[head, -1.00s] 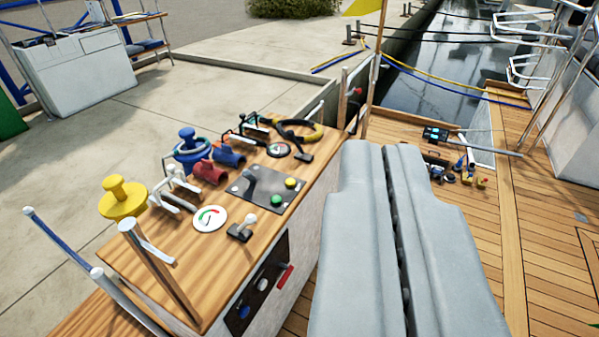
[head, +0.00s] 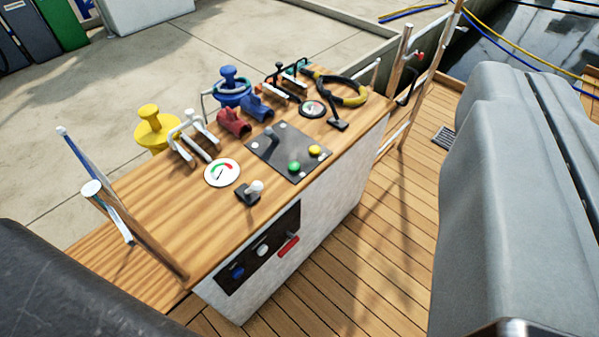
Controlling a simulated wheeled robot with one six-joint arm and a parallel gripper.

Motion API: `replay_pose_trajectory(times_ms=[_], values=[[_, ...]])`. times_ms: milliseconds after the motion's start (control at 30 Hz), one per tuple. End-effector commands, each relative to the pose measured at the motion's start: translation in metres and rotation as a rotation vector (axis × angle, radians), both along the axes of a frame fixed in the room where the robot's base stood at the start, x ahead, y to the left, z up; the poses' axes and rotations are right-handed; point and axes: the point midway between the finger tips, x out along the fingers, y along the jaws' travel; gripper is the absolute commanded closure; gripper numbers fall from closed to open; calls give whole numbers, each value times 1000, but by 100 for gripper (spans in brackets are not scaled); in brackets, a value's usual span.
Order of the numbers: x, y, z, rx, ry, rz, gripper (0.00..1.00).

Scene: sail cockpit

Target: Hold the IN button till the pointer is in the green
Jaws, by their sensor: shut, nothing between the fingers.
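A wooden-topped console (head: 150,205) stands left of centre. On it, a dark panel (head: 262,152) carries a lever, a green button (head: 294,167) and a yellow button (head: 314,151). A white round dial (head: 222,172) with red and green marks lies left of the panel; its pointer is too small to read. A second dial (head: 312,109) is farther back. The console's front panel holds a blue button (head: 237,271), a white button (head: 263,250) and a red handle (head: 288,245). No IN label is legible. My gripper is not in view.
Large grey cushions (head: 500,200) fill the right side. A dark rounded shape (head: 70,285) covers the lower left corner. Bare planked deck (head: 390,230) lies between console and cushions.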

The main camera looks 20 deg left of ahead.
Motion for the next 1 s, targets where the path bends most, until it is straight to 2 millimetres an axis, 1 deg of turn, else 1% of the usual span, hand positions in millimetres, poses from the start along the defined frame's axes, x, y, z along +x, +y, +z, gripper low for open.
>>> replay_pose_trajectory(times_ms=[167,300,467,700,867,1000], values=[[42,12,-23,-165,103,46,100],[81,26,-48,-342,197,99,100],[123,43,-79,-548,294,170,100],[180,73,-131,-863,418,292,100],[214,95,-169,-1078,484,384,100],[242,116,-203,-1270,531,469,100]])
